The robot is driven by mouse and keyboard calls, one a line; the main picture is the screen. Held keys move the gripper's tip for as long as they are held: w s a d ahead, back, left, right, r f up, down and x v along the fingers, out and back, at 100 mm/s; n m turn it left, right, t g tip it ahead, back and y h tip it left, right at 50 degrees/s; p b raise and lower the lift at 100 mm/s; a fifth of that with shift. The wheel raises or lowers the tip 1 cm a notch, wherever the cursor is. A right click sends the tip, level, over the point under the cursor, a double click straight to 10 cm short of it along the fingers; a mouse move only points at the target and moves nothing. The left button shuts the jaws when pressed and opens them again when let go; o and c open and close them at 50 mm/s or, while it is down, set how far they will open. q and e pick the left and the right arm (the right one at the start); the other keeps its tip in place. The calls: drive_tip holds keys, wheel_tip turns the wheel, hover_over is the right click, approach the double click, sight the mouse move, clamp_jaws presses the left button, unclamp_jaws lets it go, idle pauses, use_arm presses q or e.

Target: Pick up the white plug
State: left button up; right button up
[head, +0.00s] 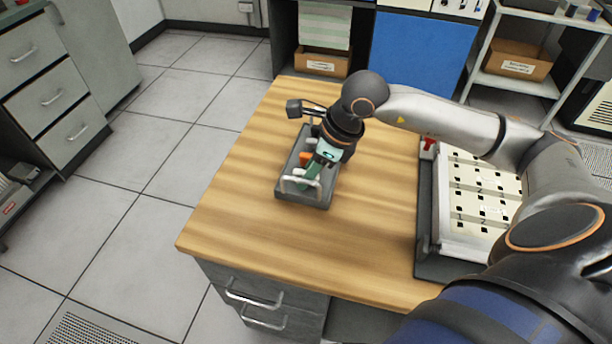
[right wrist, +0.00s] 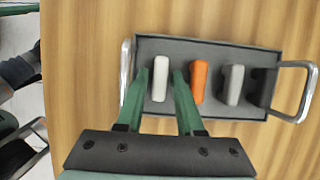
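The white plug (right wrist: 160,80) stands in the dark grey tray (right wrist: 205,42), nearest the tray's left handle in the right wrist view. My right gripper (right wrist: 161,76) is open above the tray, with one green finger on each side of the white plug. Narrow gaps seem to show between plug and fingers. In the head view the right gripper (head: 312,174) reaches down over the tray (head: 320,203) and mostly hides the plug. My left gripper is not in view.
An orange plug (right wrist: 198,80) stands close to the right finger, then a grey plug (right wrist: 233,84) and a darker one. The tray has metal handles (head: 300,182) at its ends. A punch card board (head: 482,190) lies to the right. The wooden table (head: 255,225) is clear at front left.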

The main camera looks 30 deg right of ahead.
drive_tip(key=shift+c, duration=0.2)
clamp_jaws()
drive_tip(key=shift+r, duration=0.1)
drive_tip(key=shift+r, duration=0.55)
drive_tip(key=s+d+r+p, duration=0.1)
drive_tip(key=s+d+r, duration=0.3)
drive_tip(key=d+r, duration=0.9)
drive_tip(key=shift+d+r+p, duration=0.2)
drive_tip(key=shift+r+p, duration=0.2)
drive_tip(key=shift+r, duration=1.5)
